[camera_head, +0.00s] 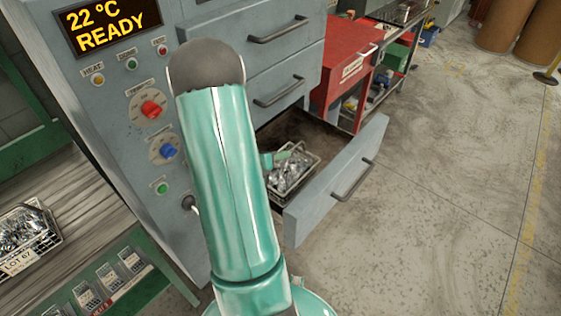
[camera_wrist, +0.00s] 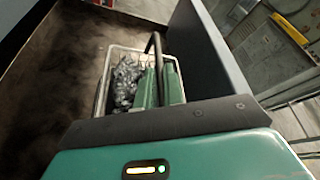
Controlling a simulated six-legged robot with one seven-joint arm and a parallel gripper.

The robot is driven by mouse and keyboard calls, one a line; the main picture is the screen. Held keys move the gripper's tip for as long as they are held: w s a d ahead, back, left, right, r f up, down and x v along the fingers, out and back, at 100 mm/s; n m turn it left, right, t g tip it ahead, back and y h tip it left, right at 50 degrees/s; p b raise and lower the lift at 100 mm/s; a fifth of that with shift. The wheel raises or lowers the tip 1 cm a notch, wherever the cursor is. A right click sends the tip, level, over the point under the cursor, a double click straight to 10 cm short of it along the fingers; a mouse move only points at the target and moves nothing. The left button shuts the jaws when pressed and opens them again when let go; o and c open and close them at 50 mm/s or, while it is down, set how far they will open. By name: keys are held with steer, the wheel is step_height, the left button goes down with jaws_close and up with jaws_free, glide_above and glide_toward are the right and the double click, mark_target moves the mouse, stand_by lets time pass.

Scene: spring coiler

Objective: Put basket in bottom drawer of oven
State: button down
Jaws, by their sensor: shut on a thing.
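A wire basket (camera_head: 292,172) full of shiny metal parts is inside the open bottom drawer (camera_head: 330,187) of the grey oven (camera_head: 155,60). In the wrist view the basket (camera_wrist: 118,92) has a dark handle (camera_wrist: 156,62) standing up. My gripper (camera_wrist: 160,82) is shut on that handle, its two green fingers close together over the basket. In the head view my gripper (camera_head: 280,157) shows only partly beside my arm. I cannot tell whether the basket rests on the drawer floor (camera_wrist: 60,75). My arm hides part of the oven and drawer.
Two shut drawers (camera_head: 282,80) are above the open one. A red cabinet (camera_head: 345,60) and a shelf stand behind the oven. At left, a bench holds another basket (camera_head: 28,235) labelled LOT 67. The floor at right is clear.

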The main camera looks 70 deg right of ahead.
mark_target(280, 171)
steer(key=shift+f, duration=1.45)
steer(key=c, duration=1.5)
jaws_free()
steer(key=shift+w+a, duration=0.1)
steer(key=v, duration=1.2)
